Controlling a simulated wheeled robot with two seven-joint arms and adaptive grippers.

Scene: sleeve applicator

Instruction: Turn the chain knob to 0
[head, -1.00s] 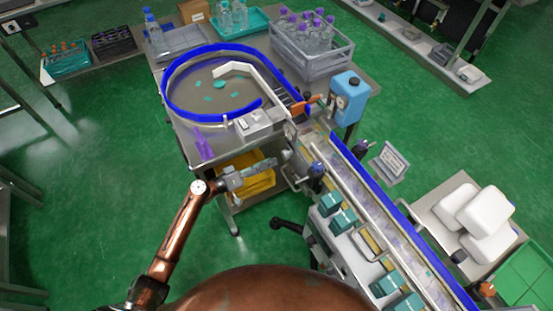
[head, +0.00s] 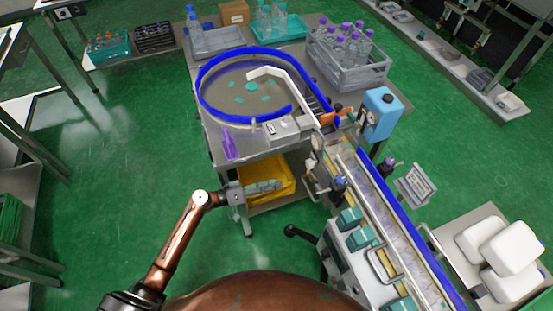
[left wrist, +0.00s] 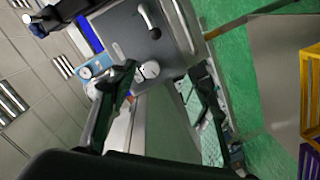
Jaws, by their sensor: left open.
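My left gripper (head: 272,187) is open and empty beside the near end of the conveyor machine (head: 345,255), in front of a yellow crate. In the left wrist view its two dark fingers (left wrist: 165,78) stand apart. Between and beyond them is a grey panel (left wrist: 150,30) with a pale round knob (left wrist: 150,70) and another one close beside it, partly behind a finger. I cannot read their labels or settings, nor tell which is the chain knob. The gripper does not visibly touch either one. My right gripper is not in view.
A round turntable with a blue rim (head: 200,85) stands on the table behind. The yellow crate (head: 285,178) is on its lower shelf. A black crank handle (head: 291,230) sticks out from the machine. Green floor (head: 110,180) to the left is clear.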

